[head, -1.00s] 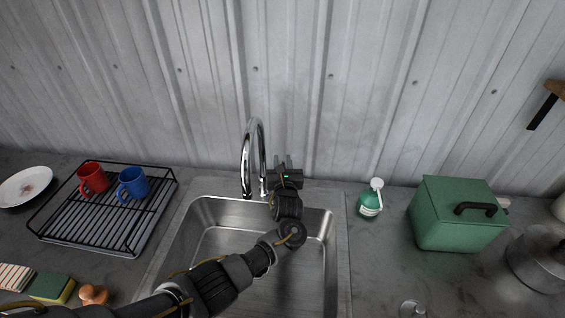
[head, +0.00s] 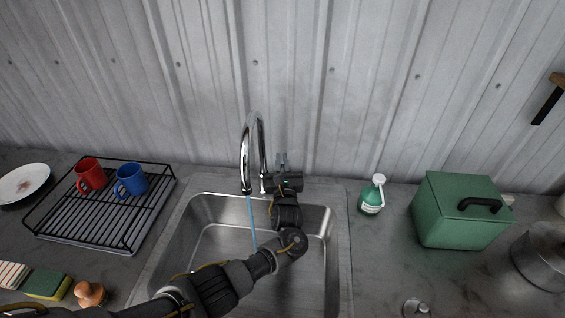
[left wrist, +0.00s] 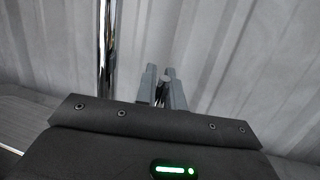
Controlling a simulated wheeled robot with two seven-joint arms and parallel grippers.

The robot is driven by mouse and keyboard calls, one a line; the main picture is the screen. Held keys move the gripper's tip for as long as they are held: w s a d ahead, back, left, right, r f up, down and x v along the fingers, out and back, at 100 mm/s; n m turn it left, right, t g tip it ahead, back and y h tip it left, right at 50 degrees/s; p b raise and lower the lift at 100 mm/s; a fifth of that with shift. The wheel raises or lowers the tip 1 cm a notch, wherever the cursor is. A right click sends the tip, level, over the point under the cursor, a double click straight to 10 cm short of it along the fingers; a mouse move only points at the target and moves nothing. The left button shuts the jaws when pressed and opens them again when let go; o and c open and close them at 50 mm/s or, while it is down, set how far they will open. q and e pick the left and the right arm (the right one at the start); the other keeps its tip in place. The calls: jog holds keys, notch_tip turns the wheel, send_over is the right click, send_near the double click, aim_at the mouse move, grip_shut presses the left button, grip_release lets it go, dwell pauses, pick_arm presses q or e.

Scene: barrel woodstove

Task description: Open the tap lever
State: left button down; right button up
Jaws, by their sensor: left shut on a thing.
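The chrome tap (head: 246,150) has a tall curved spout above the sink; its pipe also shows in the left wrist view (left wrist: 106,60). A thin bluish stream of water (head: 252,222) runs from the spout into the basin. My left gripper (head: 282,160) is just right of the tap's base, its fingers pointing toward the wall. In the left wrist view its grey fingers (left wrist: 162,80) are close together, shut on the tap lever (left wrist: 161,92), which is mostly hidden between them. My right gripper is not in view.
The steel sink (head: 335,262) lies below my left arm. A black dish rack (head: 112,235) with a red mug (head: 88,174) and a blue mug (head: 130,181) stands left. A green soap bottle (head: 371,196) and a green box (head: 455,222) stand right. The metal wall is close behind.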

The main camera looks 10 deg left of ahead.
pick_arm(q)
jog(key=shift+s+f+n+t+y+b, duration=0.2)
jog(key=shift+s+n+t+y+b, duration=0.2)
jog(key=shift+s+t+b, duration=0.9)
jog(key=shift+s+f+n+t+y+b, duration=0.15)
jog(key=shift+s+n+t+y+b, duration=0.5)
jog(key=shift+b, duration=1.35)
jog(key=shift+w+m, duration=0.3)
jog(key=shift+m, duration=0.05)
jog(key=c, duration=1.5)
grip_release()
jog(key=shift+r, duration=0.1)
jog(key=s+d+r+p, duration=0.2)
jog(key=s+r+p, duration=1)
jog(key=s+r, duration=0.1)
jog(key=shift+s+p, duration=0.3)
jog(key=shift+s, duration=0.15)
